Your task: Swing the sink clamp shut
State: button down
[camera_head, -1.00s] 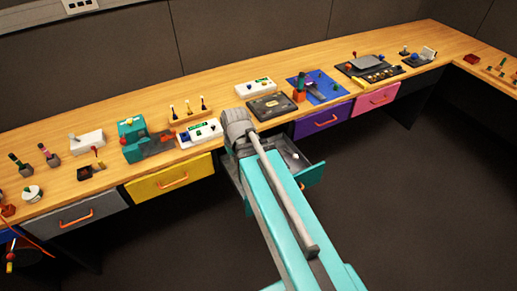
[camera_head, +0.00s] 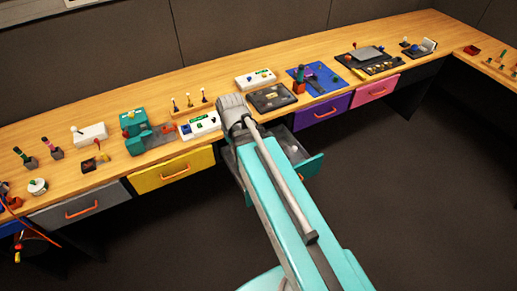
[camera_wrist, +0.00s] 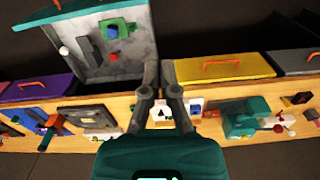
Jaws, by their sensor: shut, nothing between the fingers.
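I cannot tell for certain which part is the sink clamp. A dark plate with small parts (camera_head: 275,97) lies on the bench just right of my arm's end, and it shows at lower left in the wrist view (camera_wrist: 85,113). In the head view the fingers are hidden behind my wrist.
An open drawer (camera_head: 312,169) juts out under the bench beside my arm; its grey inside (camera_wrist: 92,62) holds small coloured parts. A teal machine (camera_head: 134,128) stands to the left. A blue mat (camera_head: 329,77) lies to the right. The floor in front of the bench is clear.

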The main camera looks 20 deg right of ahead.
jog(key=w+d+f+b, duration=0.8)
jog(key=w+d+f, duration=0.1)
jog(key=w, duration=0.3)
jog(key=w+d+f+y+b, duration=0.1)
jog(key=w+d+f+b, duration=0.8)
jog(key=w, duration=0.3)
jog(key=shift+w+d+g+b, duration=0.3)
jog(key=shift+d, duration=0.5)
jog(key=shift+f, duration=0.1)
jog(key=s+a+f+b, duration=0.1)
jog(key=s+f+b, duration=0.2)
jog(key=f+b, duration=0.9)
jog(key=shift+s+a+f+b, duration=0.2)
jog(key=shift+s+b, duration=0.1)
jog(key=shift+s, duration=0.05)
